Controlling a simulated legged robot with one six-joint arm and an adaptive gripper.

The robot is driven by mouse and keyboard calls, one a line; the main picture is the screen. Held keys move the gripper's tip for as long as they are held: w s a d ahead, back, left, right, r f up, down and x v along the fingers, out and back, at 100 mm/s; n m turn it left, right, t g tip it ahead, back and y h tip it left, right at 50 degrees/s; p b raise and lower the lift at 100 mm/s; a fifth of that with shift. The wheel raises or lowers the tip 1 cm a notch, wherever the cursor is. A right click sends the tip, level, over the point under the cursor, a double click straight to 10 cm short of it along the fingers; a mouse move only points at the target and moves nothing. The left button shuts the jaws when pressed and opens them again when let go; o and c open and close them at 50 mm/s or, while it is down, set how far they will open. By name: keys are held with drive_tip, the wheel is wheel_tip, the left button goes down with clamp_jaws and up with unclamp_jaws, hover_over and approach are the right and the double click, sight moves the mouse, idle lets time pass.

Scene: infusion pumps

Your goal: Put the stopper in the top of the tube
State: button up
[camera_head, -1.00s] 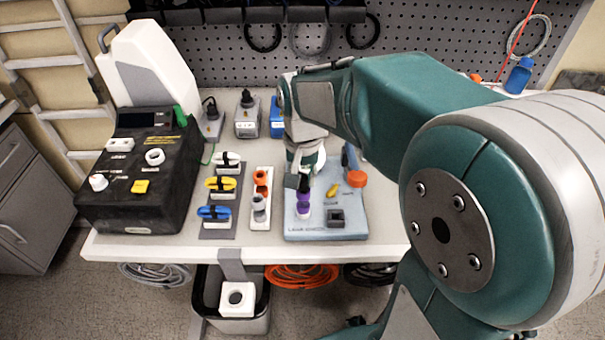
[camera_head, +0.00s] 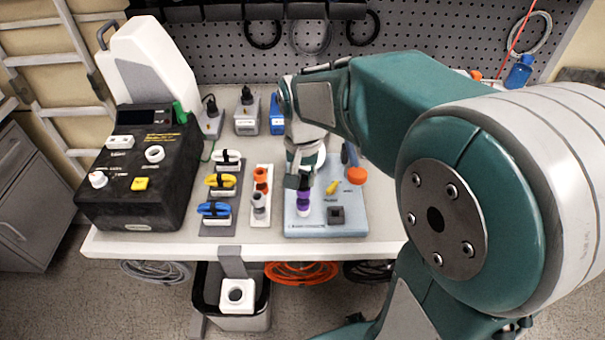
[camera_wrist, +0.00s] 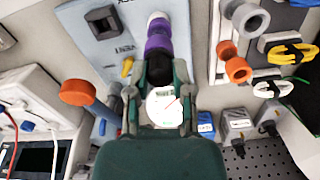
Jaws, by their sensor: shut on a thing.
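My gripper (camera_head: 299,181) points down over the light blue board (camera_head: 325,230), and it also shows in the wrist view (camera_wrist: 161,72). It is shut on the dark upper end of the purple stopper (camera_wrist: 158,43). The stopper stands in line with the paler tube (camera_head: 303,211) on the board. In the wrist view the tube's white end (camera_wrist: 157,17) shows beyond the purple part. The stopper looks upright and at the tube's top, touching or nearly so. I cannot tell how deep it sits; my fingers hide its upper end.
To the left are a white holder with orange and grey connectors (camera_head: 260,200), a clip rack (camera_head: 218,228) and a black pump (camera_head: 140,180).

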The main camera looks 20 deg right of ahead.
drive_tip(key=o, duration=1)
drive_tip(key=shift+c, duration=0.2)
drive_tip(key=o, duration=0.4)
drive_tip(key=shift+r, duration=3.5)
